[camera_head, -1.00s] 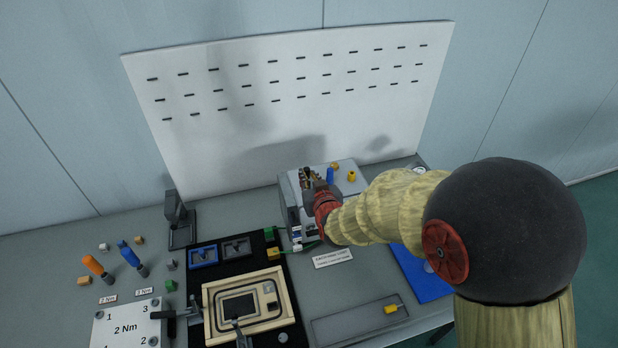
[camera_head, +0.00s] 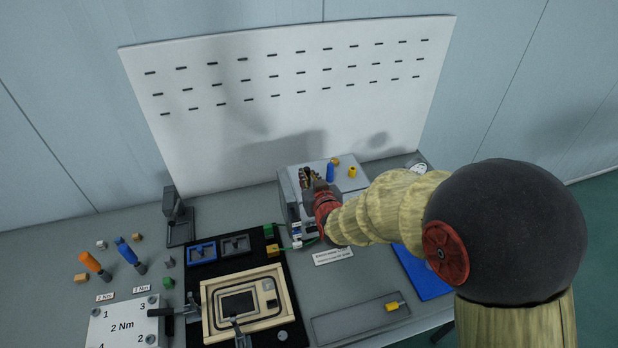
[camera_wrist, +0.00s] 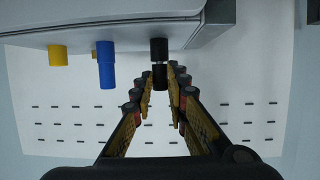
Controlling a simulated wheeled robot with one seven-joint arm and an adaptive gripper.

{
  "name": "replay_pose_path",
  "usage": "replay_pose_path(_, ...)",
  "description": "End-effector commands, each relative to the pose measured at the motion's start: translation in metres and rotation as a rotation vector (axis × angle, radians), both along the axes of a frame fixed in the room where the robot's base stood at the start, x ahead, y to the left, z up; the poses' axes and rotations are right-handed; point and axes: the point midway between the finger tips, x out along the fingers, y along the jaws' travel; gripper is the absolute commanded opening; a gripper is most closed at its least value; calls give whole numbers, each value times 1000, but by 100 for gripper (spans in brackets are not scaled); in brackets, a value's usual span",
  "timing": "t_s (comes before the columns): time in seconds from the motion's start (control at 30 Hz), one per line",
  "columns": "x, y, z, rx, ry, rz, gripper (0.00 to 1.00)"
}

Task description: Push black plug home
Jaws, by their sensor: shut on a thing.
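A black plug (camera_wrist: 159,76) is between my fingertips in the wrist view, in line with a black socket (camera_wrist: 159,48) on the panel face. A narrow light line shows between the two; I cannot tell whether they touch. My gripper (camera_wrist: 159,82) is shut on the plug. In the head view my gripper (camera_head: 311,184) is at the panel box (camera_head: 350,183), where the arm and fingers hide much of the plug.
A blue connector (camera_wrist: 105,65) and a yellow one (camera_wrist: 58,55) stick out of the panel beside the black one. A wooden-framed fixture (camera_head: 208,318), blue tray (camera_head: 425,280) and grey tray (camera_head: 345,326) lie on the bench. A white slotted board (camera_head: 290,125) stands behind.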

Motion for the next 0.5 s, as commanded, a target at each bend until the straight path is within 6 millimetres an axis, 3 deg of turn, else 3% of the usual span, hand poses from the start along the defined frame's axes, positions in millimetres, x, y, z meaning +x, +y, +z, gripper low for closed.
replay_pose_path(0.1, 0, 0, -4, 0, 2, 0, 0)
replay_pose_path(0.13, 0, 0, -4, 0, 2, 0, 16)
replay_pose_path(0.5, 0, 0, -3, 0, 1, 0, 36)
